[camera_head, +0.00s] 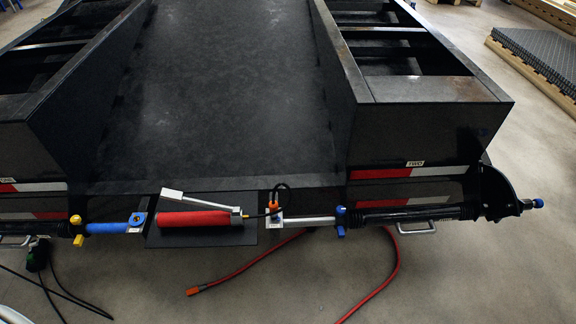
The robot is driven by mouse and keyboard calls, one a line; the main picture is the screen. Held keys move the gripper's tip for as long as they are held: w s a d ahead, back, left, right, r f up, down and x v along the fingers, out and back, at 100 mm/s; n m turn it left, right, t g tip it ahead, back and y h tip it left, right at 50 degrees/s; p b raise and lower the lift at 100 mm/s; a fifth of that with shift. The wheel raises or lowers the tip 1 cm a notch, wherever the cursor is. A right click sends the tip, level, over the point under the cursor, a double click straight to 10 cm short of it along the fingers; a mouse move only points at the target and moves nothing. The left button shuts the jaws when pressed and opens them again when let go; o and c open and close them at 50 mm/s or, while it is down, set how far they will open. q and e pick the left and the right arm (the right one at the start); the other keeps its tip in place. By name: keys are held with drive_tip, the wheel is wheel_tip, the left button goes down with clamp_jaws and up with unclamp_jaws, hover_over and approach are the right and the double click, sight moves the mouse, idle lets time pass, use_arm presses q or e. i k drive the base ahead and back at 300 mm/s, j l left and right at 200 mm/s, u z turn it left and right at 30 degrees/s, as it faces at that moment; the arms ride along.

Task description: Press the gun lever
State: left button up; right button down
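A grease gun with a red cylindrical body (193,219) lies on a dark plate (252,232) at the front edge of the trailer frame. Its light grey lever (199,200) runs above the red body. The lever's free end is at the left, raised clear of the body. Its right end meets the grey gun head (237,214). A thin black hose leads right from the head to a small orange fitting (274,208). Neither of my grippers shows in this view, and nothing touches the lever.
The black trailer frame (230,90) fills the middle. Rods with blue and yellow knobs (75,220) flank the gun, including a blue rod (107,228) and a silver rod (308,222). A red hose (392,262) and black cables (62,285) lie on the floor in front.

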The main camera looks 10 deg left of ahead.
sight(171, 194)
drive_tip(key=u, duration=1.2)
drive_tip(key=i, duration=0.05)
